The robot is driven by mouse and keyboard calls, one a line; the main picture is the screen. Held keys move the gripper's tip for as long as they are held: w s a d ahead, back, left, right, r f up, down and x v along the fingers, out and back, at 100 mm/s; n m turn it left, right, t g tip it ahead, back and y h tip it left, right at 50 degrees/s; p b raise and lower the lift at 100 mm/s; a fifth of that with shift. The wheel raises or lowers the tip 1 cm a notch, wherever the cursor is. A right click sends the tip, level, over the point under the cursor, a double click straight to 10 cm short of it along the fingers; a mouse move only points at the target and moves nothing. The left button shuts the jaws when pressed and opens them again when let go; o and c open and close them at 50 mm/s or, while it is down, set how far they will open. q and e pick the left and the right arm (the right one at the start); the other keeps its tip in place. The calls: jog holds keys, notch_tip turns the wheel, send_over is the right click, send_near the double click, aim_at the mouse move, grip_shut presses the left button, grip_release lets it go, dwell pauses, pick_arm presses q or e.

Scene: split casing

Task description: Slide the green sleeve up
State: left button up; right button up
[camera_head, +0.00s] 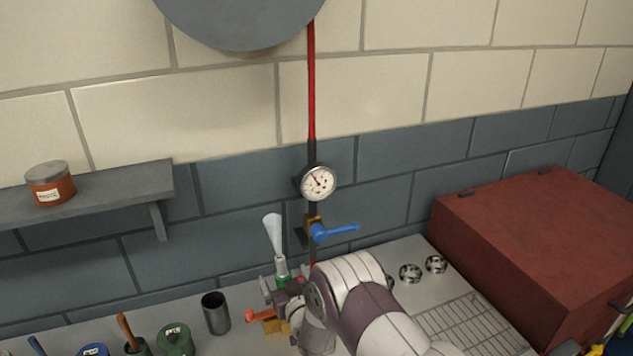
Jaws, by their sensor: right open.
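The green sleeve (283,281) is low on a small upright metal tube (281,266) at the back of the bench. A pale cone-shaped flame (273,232) rises above the tube. Only the sleeve's upper part shows; my right gripper hides the rest. My right gripper (281,290) is open, right at the sleeve and in front of it. I cannot tell whether its fingers touch the sleeve. My left gripper is not in view.
An orange lever (262,315) sits just below my gripper. A blue valve lever (337,231) and a gauge (318,183) are on the wall pipe. A dark cup (215,313) stands left, a red box (545,235) right.

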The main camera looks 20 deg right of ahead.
jog(key=s+p, duration=0.2)
jog(key=s, duration=0.7)
jog(key=shift+d, duration=0.15)
jog(key=shift+f, duration=0.1)
